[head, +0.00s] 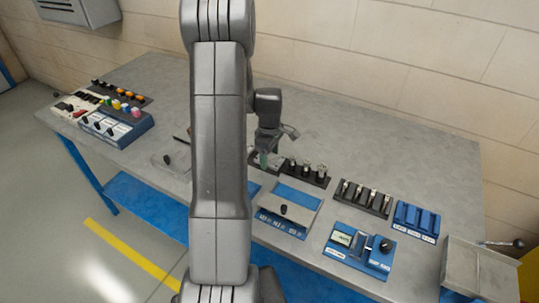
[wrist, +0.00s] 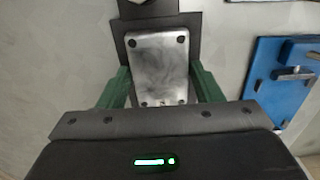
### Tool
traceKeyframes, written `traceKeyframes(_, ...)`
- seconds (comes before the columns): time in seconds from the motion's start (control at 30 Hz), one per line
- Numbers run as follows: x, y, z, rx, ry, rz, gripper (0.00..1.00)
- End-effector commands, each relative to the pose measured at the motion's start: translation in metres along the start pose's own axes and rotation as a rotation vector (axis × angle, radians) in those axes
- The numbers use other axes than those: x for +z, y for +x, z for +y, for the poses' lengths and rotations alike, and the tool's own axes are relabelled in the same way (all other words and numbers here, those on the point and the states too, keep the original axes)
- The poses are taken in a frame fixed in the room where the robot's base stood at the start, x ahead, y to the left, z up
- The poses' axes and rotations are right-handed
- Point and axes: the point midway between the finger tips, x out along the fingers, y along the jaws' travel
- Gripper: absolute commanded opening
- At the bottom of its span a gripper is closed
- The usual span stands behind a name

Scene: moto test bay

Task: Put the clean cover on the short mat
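In the wrist view a bare metal cover plate (wrist: 158,70) with dark holes at its corners lies between the two green fingers of my gripper (wrist: 160,86). The fingers are spread across its width, close along its left and right edges; I cannot tell whether they touch it. A dark mat (wrist: 128,42) shows around the plate's far end. In the head view my gripper (head: 265,160) points down at the middle of the bench, beside a dark mat (head: 277,158). My arm hides part of this area, and the plate is not clear there.
In the wrist view a blue fixture (wrist: 283,82) lies to the right. Another plate with a dark knob (head: 172,165) lies left of my arm. The bench's back right is clear.

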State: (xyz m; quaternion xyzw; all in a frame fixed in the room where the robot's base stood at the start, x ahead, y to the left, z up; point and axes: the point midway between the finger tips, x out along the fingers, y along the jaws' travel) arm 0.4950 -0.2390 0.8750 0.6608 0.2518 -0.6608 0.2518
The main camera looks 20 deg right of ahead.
Motion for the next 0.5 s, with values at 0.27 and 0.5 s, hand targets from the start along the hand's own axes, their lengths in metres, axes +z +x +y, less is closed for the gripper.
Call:
traceKeyframes(0.27, 0.0000, -0.0007, 0.0000, 0.000, 0.000, 0.000, 0.76)
traceKeyframes(0.5, -0.0003, -0.0104, 0.0006, 0.002, 0.000, 0.001, 0.76)
